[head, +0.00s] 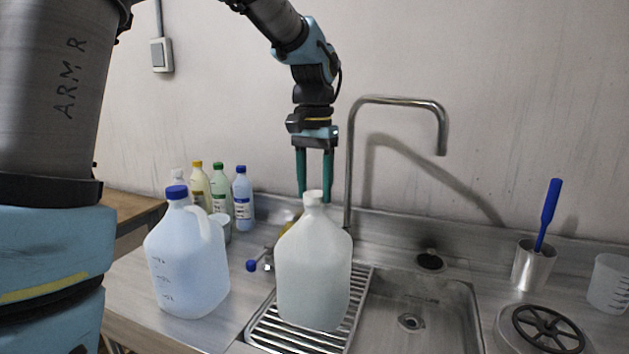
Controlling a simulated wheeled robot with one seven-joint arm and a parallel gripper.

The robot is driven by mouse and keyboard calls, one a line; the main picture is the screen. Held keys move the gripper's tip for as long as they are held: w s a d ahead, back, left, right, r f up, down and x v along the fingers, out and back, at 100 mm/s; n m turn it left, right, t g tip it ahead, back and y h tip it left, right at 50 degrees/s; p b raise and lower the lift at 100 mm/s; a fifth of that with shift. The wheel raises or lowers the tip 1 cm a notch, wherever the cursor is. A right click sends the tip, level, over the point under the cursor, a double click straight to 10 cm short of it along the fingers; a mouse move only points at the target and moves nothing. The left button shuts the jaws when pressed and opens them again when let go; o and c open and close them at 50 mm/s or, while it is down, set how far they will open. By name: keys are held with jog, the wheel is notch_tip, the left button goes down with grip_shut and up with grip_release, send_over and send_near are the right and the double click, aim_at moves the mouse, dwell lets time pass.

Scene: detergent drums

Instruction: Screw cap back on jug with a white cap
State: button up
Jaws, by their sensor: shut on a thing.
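A translucent white jug (314,272) stands upright on the ribbed drain rack left of the sink bowl. Its white cap (313,197) is at the top of the neck. My gripper (314,196) points straight down from above, its two green fingers on either side of the cap and shut on it. The cap looks level, but how far it sits on the thread cannot be told. A second, bluish jug (190,262) with a blue cap (176,192) stands to the left on the steel counter.
Several capped bottles (241,199) stand at the back left. A tall tap (350,165) rises close right of my gripper. The sink bowl (415,310) is empty. A steel cup (533,265) with a blue-handled brush (550,207) and a clear beaker (610,284) stand at right.

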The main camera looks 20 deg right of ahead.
jog(key=shift+m, duration=0.3)
jog(key=m+p, duration=0.2)
jog(key=m, duration=0.2)
jog(key=shift+m+p, duration=0.5)
jog(key=shift+m, duration=0.4)
jog(key=o, duration=1.1)
jog(key=shift+r, duration=0.1)
jog(key=shift+p, duration=0.3)
